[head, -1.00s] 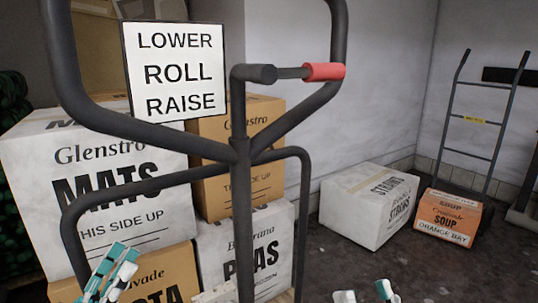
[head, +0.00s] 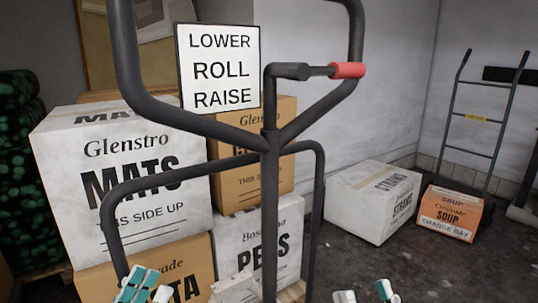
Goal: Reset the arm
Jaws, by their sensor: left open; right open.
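My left gripper (head: 143,285) shows at the bottom left, teal and white, in front of the lower tan box. It looks open and empty. My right gripper (head: 365,293) shows at the bottom edge, right of centre, over the dark floor. Its two fingertips are apart with nothing between them. The rest of both arms is out of the picture. A dark pallet jack handle (head: 270,190) with a red grip (head: 347,70) stands upright close in front, between and above the grippers.
A white sign (head: 218,66) reads LOWER ROLL RAISE. Stacked boxes, including a white MATS box (head: 130,170), stand behind the handle. Floor (head: 440,270) at lower right is clear.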

